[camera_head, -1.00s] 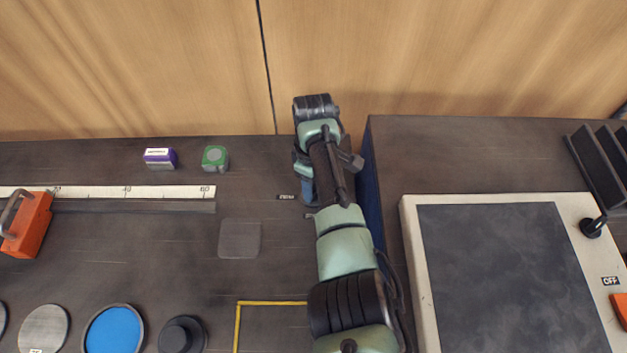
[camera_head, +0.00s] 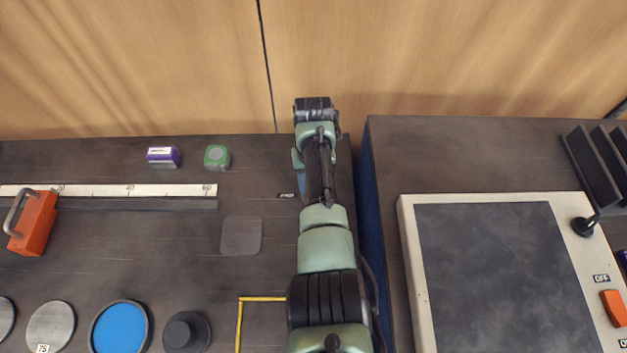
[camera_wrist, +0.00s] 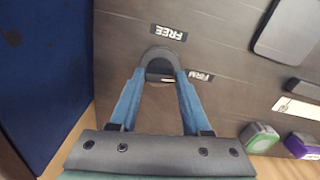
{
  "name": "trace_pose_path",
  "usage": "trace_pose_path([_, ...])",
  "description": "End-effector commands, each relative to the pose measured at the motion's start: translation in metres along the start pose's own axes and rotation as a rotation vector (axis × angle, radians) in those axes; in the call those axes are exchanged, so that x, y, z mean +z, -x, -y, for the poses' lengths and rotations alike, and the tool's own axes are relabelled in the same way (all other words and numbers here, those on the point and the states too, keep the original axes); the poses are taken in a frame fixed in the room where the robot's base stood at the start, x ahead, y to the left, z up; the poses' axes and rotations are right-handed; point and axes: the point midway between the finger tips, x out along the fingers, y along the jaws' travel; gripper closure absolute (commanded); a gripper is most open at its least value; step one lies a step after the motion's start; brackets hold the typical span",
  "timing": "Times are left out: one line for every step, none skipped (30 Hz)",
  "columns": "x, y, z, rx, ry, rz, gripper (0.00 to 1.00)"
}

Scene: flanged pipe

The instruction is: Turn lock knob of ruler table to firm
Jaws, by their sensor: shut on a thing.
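The lock knob (camera_wrist: 160,70) shows in the wrist view as a small dark-grey shape between my blue fingers. My gripper (camera_wrist: 160,62) is shut on it. A FREE label (camera_wrist: 168,32) lies above the knob in that view, and a FIRM label (camera_wrist: 201,75) lies to its right. The knob's pointing direction is hard to tell because the fingers cover most of it. In the head view my arm hides the knob, and only a small label (camera_head: 287,196) shows left of the arm. The ruler (camera_head: 110,190) lies along the dark table at left.
An orange block with a handle (camera_head: 36,222) sits at the ruler. A purple box (camera_head: 164,157) and a green tape measure (camera_head: 217,157) stand behind it. A blue panel (camera_wrist: 35,70) is close beside my gripper. A framed grey plate (camera_head: 505,270) lies to the right.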

Motion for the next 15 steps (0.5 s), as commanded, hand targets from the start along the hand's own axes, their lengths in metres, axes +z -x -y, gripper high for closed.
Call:
trace_pose_path([-0.0003, 0.0009, 0.0006, -0.001, -0.027, 0.0, 1.0])
trace_pose_path([-0.0003, 0.0009, 0.0005, -0.001, -0.044, 0.0, 1.0])
trace_pose_path([-0.0004, 0.0009, 0.0004, 0.0, -0.064, -0.001, 1.0])
trace_pose_path([-0.0004, 0.0009, 0.0003, 0.0, -0.078, -0.001, 1.0])
trace_pose_path([-0.0004, 0.0009, 0.0001, 0.0, -0.091, -0.001, 1.0])
trace_pose_path([-0.0004, 0.0009, 0.0, 0.0, -0.107, -0.001, 1.0])
trace_pose_path([-0.0005, 0.0009, -0.0001, 0.0, -0.118, -0.001, 1.0])
trace_pose_path([-0.0005, 0.001, -0.0001, 0.0, -0.126, -0.001, 1.0])
trace_pose_path([-0.0005, 0.001, -0.0001, 0.0, -0.137, -0.001, 1.0])
trace_pose_path([-0.0006, 0.001, 0.0, 0.0, -0.144, -0.002, 1.0])
trace_pose_path([-0.0006, 0.001, 0.0, 0.0, -0.15, -0.002, 1.0])
trace_pose_path([-0.0007, 0.001, 0.0, 0.0, -0.156, -0.002, 1.0])
trace_pose_path([-0.0007, 0.001, 0.0001, 0.0, -0.16, -0.002, 1.0])
trace_pose_path([-0.0007, 0.001, 0.0001, 0.0, -0.163, -0.002, 1.0])
trace_pose_path([-0.0008, 0.001, 0.0001, 0.0, -0.166, -0.002, 1.0])
